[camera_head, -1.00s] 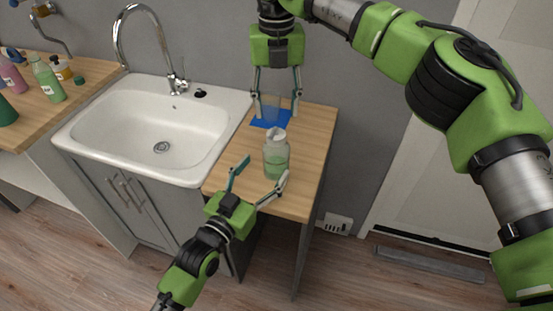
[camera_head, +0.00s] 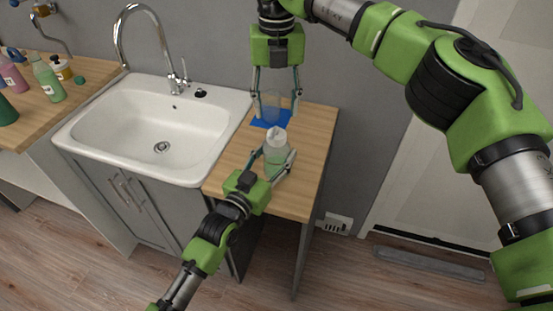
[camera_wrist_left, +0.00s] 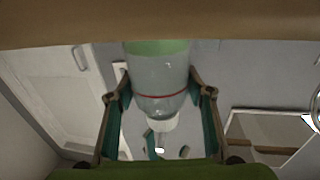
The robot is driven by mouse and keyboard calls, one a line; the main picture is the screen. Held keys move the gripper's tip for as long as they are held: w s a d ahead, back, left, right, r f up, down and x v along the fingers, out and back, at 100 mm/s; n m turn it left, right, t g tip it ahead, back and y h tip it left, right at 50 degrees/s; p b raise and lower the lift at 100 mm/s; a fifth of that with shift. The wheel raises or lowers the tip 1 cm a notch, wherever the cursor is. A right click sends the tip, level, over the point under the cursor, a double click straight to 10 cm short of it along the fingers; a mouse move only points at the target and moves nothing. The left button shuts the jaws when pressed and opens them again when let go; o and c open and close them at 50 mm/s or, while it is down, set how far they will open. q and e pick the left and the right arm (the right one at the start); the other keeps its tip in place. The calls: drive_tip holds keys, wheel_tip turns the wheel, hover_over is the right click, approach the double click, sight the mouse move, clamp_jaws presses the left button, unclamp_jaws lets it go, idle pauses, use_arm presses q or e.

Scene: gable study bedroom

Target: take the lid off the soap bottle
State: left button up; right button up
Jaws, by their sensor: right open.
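The soap bottle (camera_head: 277,158) stands upright on the right end of the wooden counter. It is clear with pale green liquid and has a whitish lid (camera_head: 277,134) on top. In the left wrist view the bottle (camera_wrist_left: 160,75) appears upside down, with its white lid (camera_wrist_left: 163,124) and a thin red ring. My left gripper (camera_head: 274,157) is at the bottle with one finger on each side. Its fingers look spread and very close to the sides; firm contact cannot be made out. My right gripper (camera_head: 276,105) points down behind the bottle and is open, above a blue mat (camera_head: 262,118).
A clear, cup-like object (camera_head: 270,104) shows faintly between my right fingers. A white sink (camera_head: 150,135) with a tall tap (camera_head: 160,45) lies left of the bottle. Several bottles, including a green one (camera_head: 48,80), stand on the far left counter. Bare wood (camera_head: 300,190) shows in front of the bottle.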

sight(277, 133)
use_arm(q)
clamp_jaws()
use_arm(e)
drive_tip(key=m, duration=1.3)
drive_tip(key=shift+m, duration=0.3)
drive_tip(key=shift+f, duration=4)
